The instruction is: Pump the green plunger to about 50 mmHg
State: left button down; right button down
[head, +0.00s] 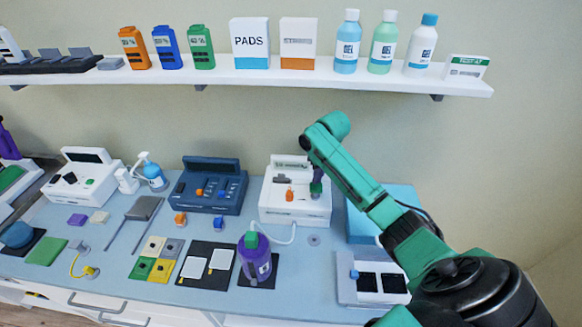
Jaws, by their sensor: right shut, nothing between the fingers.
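A purple pump bottle (255,264) stands upright on a black mat near the front of the blue table. The green plunger (251,239) is on its top. A pale hose runs from beside the bottle toward a white device (295,207) with a raised panel behind it. The panel's reading is too small to make out. My right gripper (316,188) points down over the right part of the white device, shut and empty. It is behind and to the right of the plunger, apart from it. My left gripper is out of view.
A dark blue device (209,186) stands left of the white one. White and coloured pads lie left of the bottle. A tray with dark panels (372,284) lies to the right, beneath my right arm. A shelf (240,78) with boxes and bottles runs above.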

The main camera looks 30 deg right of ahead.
aim_at(317, 187)
jog(key=shift+s+f+b, duration=0.1)
jog(key=shift+f+b, duration=0.65)
jog(key=shift+f, duration=1.5)
jog(key=shift+r+p, duration=0.8)
jog(key=shift+r, duration=1.5)
jog(key=shift+f+b, duration=0.8)
jog(key=shift+f, duration=1.5)
jog(key=shift+r+p, duration=0.8)
jog(key=shift+r, duration=1.5)
